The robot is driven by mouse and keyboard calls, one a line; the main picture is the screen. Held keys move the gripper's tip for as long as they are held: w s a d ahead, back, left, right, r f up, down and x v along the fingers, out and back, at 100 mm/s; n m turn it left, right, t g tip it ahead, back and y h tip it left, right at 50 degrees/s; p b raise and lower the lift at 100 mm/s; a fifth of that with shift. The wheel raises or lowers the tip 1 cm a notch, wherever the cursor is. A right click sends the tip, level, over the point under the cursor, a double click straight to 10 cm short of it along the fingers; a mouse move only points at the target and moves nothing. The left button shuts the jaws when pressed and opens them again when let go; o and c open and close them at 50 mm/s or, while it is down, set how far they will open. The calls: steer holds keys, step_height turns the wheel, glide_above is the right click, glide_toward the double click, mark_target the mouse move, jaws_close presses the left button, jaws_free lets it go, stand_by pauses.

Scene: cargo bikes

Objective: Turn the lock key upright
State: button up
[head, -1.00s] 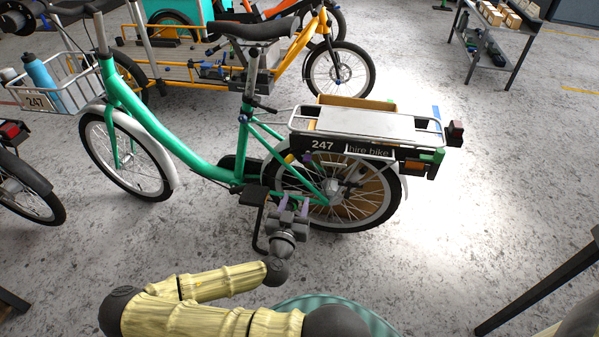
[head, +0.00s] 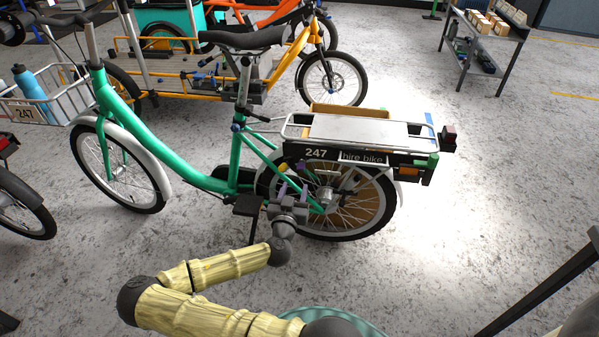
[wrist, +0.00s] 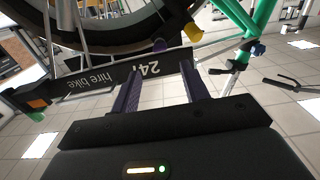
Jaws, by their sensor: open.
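The green hire bike (head: 208,181) stands side-on with its rear wheel (head: 350,222) to the right. My gripper (head: 293,188) is open and empty, its two purple fingers pointing up toward the rear wheel near the frame stays. In the wrist view my gripper (wrist: 160,69) has its fingers apart, below the black 247 panel (wrist: 120,77). A small dark purple piece (wrist: 159,45) shows beyond the fingertips, and a yellow cylinder (wrist: 193,32) lies past them near the green frame. I cannot tell for sure which is the lock key, or its angle.
A silver rear rack (head: 350,128) overhangs the wheel above my gripper. A pedal (head: 247,204) is just left of my gripper. An orange cargo bike (head: 290,75) stands behind. A table (head: 487,30) is far right; the floor right of the bike is clear.

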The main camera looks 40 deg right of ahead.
mark_target(300, 169)
steer(key=b+x, duration=0.1)
steer(key=x, duration=0.8)
steer(key=shift+w+d+b, duration=0.1)
steer(key=shift+b, duration=0.2)
steer(key=shift+c, duration=0.4)
steer(key=c, duration=0.9)
